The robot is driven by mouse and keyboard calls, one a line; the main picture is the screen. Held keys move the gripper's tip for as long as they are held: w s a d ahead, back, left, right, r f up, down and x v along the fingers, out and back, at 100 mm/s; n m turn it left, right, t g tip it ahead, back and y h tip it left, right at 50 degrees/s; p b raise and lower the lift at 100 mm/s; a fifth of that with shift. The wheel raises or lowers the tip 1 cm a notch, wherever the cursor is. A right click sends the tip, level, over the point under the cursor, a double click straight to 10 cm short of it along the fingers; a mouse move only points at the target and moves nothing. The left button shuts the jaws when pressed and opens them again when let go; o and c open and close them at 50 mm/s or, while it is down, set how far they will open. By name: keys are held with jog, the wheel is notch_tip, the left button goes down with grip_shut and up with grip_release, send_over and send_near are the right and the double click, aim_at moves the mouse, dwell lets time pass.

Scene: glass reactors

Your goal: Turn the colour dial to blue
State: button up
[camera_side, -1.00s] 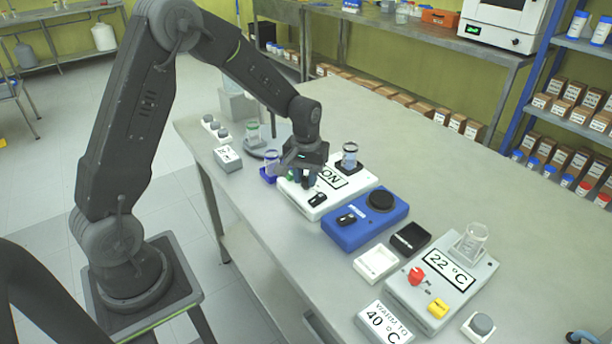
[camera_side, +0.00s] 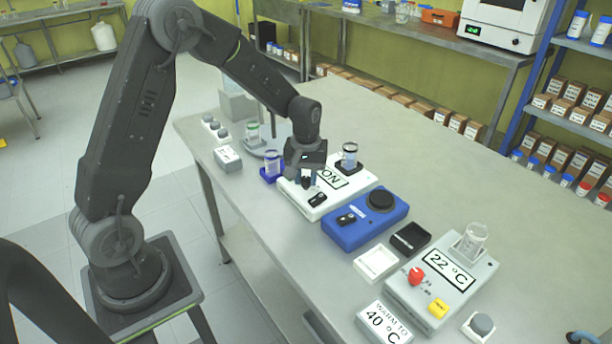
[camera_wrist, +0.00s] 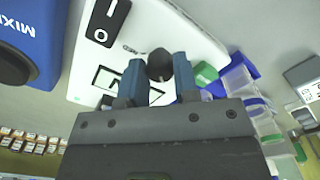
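The white box (camera_side: 340,188) with a display reading ON stands on the bench. In the wrist view, a dark round knob (camera_wrist: 160,65) sits on this box, apparently the colour dial. No colour mark on it is readable. My gripper (camera_wrist: 159,75) is lowered over the box with its two blue fingers on either side of the knob. The fingers look very close to it; I cannot tell whether they touch. In the side view my gripper (camera_side: 306,180) hides the knob. A black rocker switch (camera_wrist: 108,15) is on the same box, and a green part (camera_wrist: 205,73) is at its edge.
A blue mixer (camera_side: 366,218) stands just right of the white box. A blue-based vessel (camera_side: 271,168) is close on the left, and a glass vial (camera_side: 349,155) stands behind. The 22 °C heater (camera_side: 440,285) is farther right. Bare bench lies behind these.

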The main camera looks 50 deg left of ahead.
aim_at(306, 178)
jog(key=o, duration=0.4)
notch_tip(306, 178, up, 14)
dwell(0.6)
jog(key=s+d+r+m+t, duration=0.2)
jog(key=s+d+m, duration=0.2)
jog(key=s, duration=0.7)
jog(key=s+d+r+m+t, duration=0.3)
jog(key=s+d+m, duration=0.2)
jog(key=s, duration=0.5)
jog(key=shift+s+d+r+t, duration=0.3)
jog(key=shift+s+d, duration=0.05)
jog(key=shift+d, duration=0.35)
